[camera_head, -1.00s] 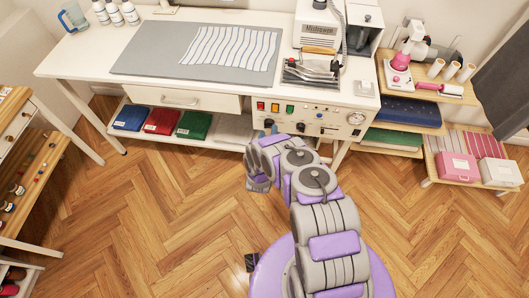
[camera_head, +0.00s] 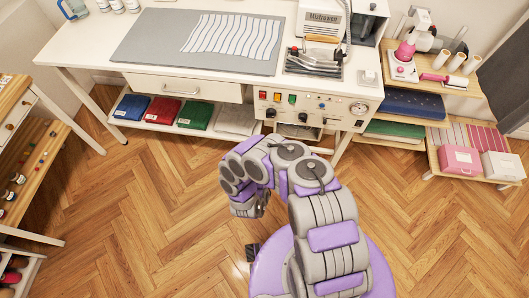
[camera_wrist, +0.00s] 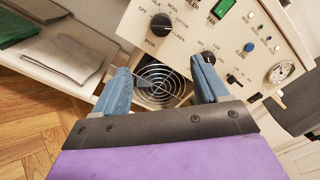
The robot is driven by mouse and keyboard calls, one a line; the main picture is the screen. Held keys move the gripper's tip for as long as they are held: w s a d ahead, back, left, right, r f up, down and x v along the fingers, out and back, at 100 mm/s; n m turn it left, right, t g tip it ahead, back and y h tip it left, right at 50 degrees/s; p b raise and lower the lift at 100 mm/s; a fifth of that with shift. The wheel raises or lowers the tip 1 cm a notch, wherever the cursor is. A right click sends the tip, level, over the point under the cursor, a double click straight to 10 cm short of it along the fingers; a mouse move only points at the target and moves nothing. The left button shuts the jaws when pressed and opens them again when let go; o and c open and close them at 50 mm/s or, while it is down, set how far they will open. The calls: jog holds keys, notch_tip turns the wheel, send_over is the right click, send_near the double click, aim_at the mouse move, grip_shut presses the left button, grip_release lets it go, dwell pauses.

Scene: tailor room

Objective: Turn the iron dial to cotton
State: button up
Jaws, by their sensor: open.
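The black iron dial (camera_wrist: 153,27) is on the white control panel in the wrist view, with OFF, SILK, WOOL and other small labels around it. I cannot read its pointer setting. The same dial (camera_head: 271,112) shows at the panel's lower left in the head view. My gripper (camera_wrist: 161,65) is open and empty, with its blue fingers apart in front of the panel. The dial lies beyond the gap, clear of both fingers. A second black knob (camera_wrist: 207,57) appears just behind the right fingertip. The iron (camera_head: 317,55) rests above the panel.
A gauge (camera_head: 359,108) and coloured switches (camera_head: 276,97) share the panel. Folded fabrics (camera_head: 195,114) lie on the low shelf to the left. The wood floor before the table is clear.

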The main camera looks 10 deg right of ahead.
jog(key=n+b, duration=0.7)
jog(key=n, duration=2)
send_near(271, 114)
jog(key=f+x, duration=0.1)
jog(key=x, duration=0.6)
jog(key=shift+x, duration=0.8)
jog(key=shift+a+f, duration=0.1)
jog(key=shift+f, duration=0.05)
